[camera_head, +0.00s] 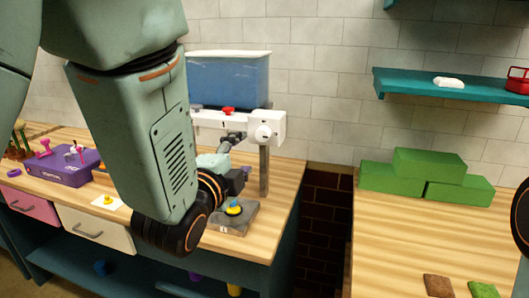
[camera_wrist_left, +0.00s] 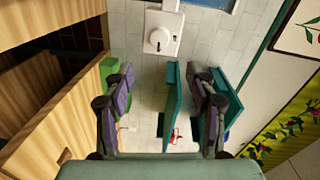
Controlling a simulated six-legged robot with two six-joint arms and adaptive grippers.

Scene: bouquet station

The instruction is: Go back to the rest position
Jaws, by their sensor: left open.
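My left arm reaches in from the upper left of the head view and hides part of the counter. My left gripper (camera_head: 236,160) is small and partly hidden behind its wrist, in front of the white dispenser box with a round knob (camera_head: 264,132). In the left wrist view my left gripper (camera_wrist_left: 166,75) has its two purple-grey fingers wide apart, with nothing between them. The white box and its knob (camera_wrist_left: 158,40) show beyond the fingertips. My right gripper is not in view; a dark rounded part, likely of my right arm, shows at the right edge.
A blue water tank (camera_head: 230,78) stands above the white box. Green foam blocks (camera_head: 428,165) lie on the right counter, past a dark gap. A teal shelf (camera_head: 410,85) juts from the wall.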

